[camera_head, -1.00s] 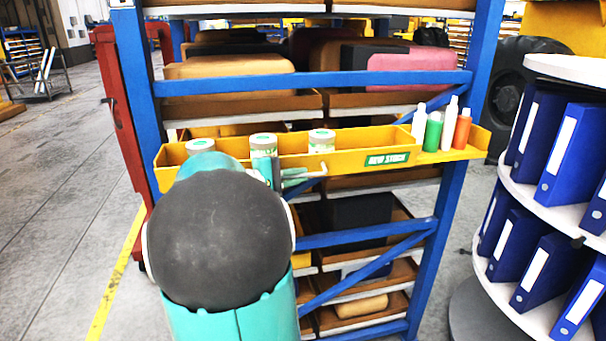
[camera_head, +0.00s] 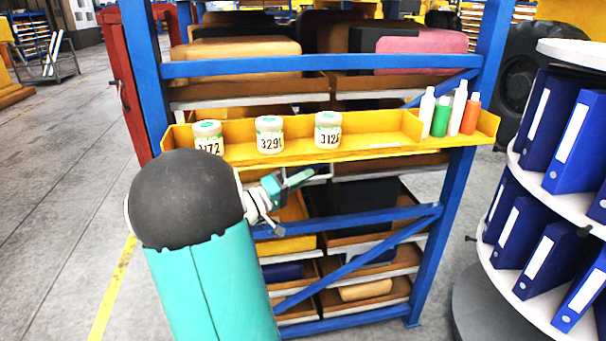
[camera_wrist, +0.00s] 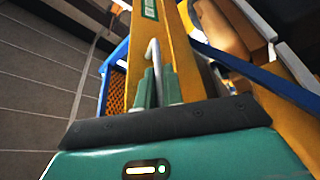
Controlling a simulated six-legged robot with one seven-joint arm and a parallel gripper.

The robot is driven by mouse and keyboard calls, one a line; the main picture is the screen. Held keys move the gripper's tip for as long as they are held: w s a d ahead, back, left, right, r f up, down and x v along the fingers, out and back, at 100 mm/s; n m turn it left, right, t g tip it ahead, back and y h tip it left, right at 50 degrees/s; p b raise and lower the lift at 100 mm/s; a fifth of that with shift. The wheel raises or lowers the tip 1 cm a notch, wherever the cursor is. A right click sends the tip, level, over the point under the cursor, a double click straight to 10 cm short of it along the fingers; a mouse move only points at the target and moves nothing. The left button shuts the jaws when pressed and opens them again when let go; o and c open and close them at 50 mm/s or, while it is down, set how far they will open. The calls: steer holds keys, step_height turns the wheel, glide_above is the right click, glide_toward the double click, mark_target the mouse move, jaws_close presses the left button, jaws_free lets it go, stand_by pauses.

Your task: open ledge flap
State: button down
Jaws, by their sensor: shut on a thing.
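The yellow ledge (camera_head: 465,138) spans the blue rack. Its front flap (camera_head: 370,147) is tilted down and outward, so its outer face does not show in the head view. In the wrist view the flap (camera_wrist: 178,50) runs up from my gripper, with part of a green label on it. My gripper (camera_head: 302,178) is just below the ledge front, its fingers shut on the flap's light metal handle (camera_head: 325,170). The handle also shows between the fingers in the wrist view (camera_wrist: 154,52). My arm covers the ledge's lower left end.
A round shelf of blue binders (camera_head: 572,140) is close on the right. A red cabinet (camera_head: 122,85) stands at left.

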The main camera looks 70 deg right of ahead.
steer(key=shift+w+d+f+m+g, duration=0.15)
steer(key=shift+f+m+g, duration=0.2)
steer(key=shift+m, duration=0.55)
steer(key=c, duration=1.5)
jaws_free()
steer(key=v, duration=1.4)
steer(key=shift+f, duration=0.1)
